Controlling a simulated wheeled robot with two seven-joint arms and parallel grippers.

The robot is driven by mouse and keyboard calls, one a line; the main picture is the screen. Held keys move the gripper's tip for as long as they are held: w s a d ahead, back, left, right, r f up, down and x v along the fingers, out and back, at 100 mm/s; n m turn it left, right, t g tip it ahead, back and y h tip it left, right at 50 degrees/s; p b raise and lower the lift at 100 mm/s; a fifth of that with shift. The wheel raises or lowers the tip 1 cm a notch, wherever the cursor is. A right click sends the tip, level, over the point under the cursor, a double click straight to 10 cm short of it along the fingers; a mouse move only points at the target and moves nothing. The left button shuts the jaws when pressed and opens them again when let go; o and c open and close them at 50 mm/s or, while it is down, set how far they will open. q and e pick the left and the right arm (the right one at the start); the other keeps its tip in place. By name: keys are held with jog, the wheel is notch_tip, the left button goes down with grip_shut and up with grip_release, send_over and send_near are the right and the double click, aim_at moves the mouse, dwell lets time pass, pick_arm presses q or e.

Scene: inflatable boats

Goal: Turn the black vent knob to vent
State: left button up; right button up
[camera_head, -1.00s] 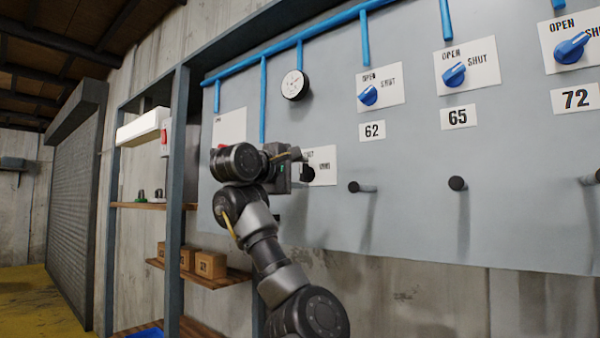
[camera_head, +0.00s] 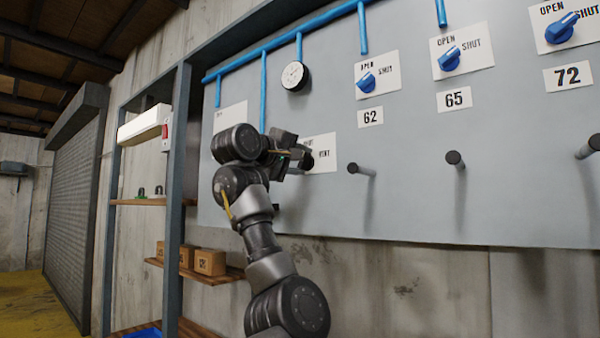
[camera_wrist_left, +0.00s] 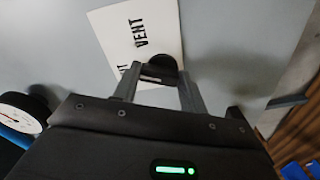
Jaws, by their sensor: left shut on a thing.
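The black vent knob (camera_head: 307,160) sits on a white plate (camera_head: 323,152) lettered "VENT" on the grey panel. My left gripper (camera_head: 300,157) is at the knob, its arm rising from below. In the left wrist view the knob (camera_wrist_left: 159,70) is between the two fingers of my left gripper (camera_wrist_left: 157,82), which is shut on it. The "VENT" plate (camera_wrist_left: 130,30) shows beyond the fingers. The knob's pointer direction is hidden by the gripper. My right gripper is not in view.
Blue knobs (camera_head: 367,82) on "OPEN/SHUT" plates and several black pegs (camera_head: 360,169) stick out to the right. A round gauge (camera_head: 295,76) hangs above, also in the left wrist view (camera_wrist_left: 22,112). Shelves with boxes (camera_head: 209,262) stand at left.

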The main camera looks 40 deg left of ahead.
pick_arm(q)
jog(key=shift+f+m+b, duration=0.1)
jog(key=shift+m+b, duration=2.65)
jog(key=shift+m, duration=1.75)
jog(key=shift+d, duration=0.1)
jog(key=o, duration=0.9)
jog(key=shift+o, duration=0.2)
